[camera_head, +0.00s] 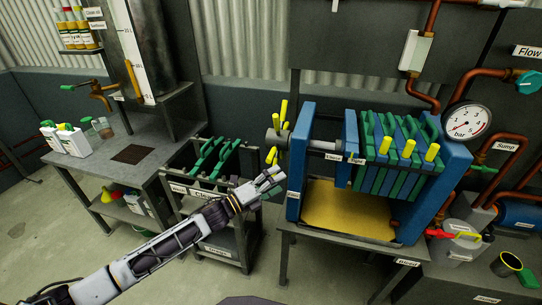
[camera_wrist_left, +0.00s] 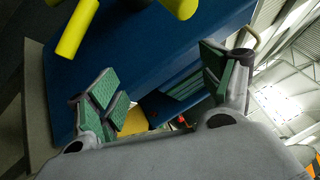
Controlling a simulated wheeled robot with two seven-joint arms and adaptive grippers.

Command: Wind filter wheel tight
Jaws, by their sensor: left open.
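The filter wheel (camera_head: 272,137) is a grey hub with several yellow handles at the left end of the blue filter press (camera_head: 301,150). A grey screw shaft (camera_head: 324,146) runs from it into the press. My left gripper (camera_head: 268,182) is open, just below the wheel and left of the blue end plate. In the left wrist view the gripper (camera_wrist_left: 163,92) has its green pads wide apart with nothing between them. Yellow handles (camera_wrist_left: 76,30) show at the top of that view, apart from the fingers. My right gripper is not in view.
Green and blue filter plates (camera_head: 395,160) stand in the press above a yellow tray (camera_head: 345,212). A rack of green-handled plates (camera_head: 205,180) stands left, behind my left arm. A pressure gauge (camera_head: 467,122) and copper pipes are at the right. Floor shows between the tables.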

